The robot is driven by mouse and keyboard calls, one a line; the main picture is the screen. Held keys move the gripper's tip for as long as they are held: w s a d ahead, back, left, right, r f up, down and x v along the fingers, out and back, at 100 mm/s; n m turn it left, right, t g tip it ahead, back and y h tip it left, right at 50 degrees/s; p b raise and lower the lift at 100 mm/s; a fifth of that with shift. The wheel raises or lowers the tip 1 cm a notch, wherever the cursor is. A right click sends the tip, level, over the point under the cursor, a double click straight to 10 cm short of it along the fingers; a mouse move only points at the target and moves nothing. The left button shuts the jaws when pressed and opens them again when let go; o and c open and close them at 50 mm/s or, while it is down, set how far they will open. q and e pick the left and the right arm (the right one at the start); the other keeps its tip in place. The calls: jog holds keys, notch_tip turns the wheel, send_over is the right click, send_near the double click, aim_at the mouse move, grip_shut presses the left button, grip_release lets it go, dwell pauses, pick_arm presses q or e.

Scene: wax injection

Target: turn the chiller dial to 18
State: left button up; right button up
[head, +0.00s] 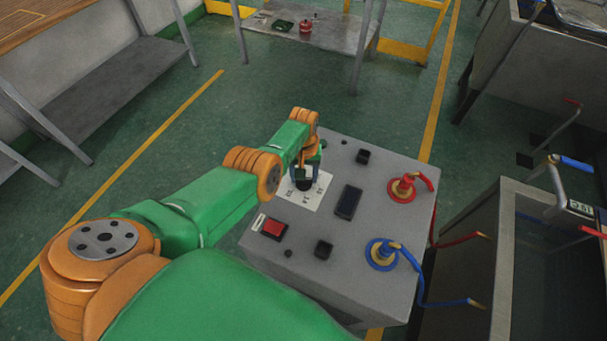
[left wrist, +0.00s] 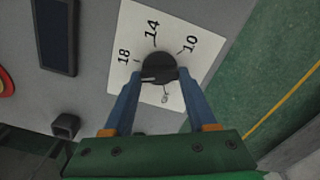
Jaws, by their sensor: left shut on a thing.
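The chiller is a grey box (head: 340,260) with a white dial plate (head: 312,200) on its top. The black round dial (left wrist: 158,67) sits on this plate, which shows 10, 14 and 18 and a smaller mark below. My left gripper (left wrist: 159,76) is shut on the dial, one blue finger on each side. A light line on the dial lies at its lower left, on the side of the 18; its exact reading is hard to tell. In the head view my left gripper (head: 304,175) hides part of the dial. My right gripper is not in view.
On the chiller top are a dark display (head: 348,202), a red switch (head: 273,228), a red hose fitting (head: 403,188) and a blue one (head: 381,253). Hoses run right toward a grey machine (head: 505,265). A metal table (head: 335,35) stands behind, with open green floor between.

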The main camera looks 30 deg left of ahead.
pick_arm(q)
jog(key=shift+s+d+f+m, duration=0.1)
jog(key=shift+m, duration=1.05)
jog(key=shift+s+d+m, duration=0.1)
jog(key=shift+m, duration=1.05)
jog(key=o, duration=1.4)
jog(key=shift+a, duration=0.1)
jog(key=shift+c, duration=0.2)
notch_tip(320, 180, up, 7)
jog(key=p, duration=0.6)
jog(key=shift+r, duration=0.2)
jog(key=shift+f, duration=0.1)
jog(key=shift+w, duration=0.1)
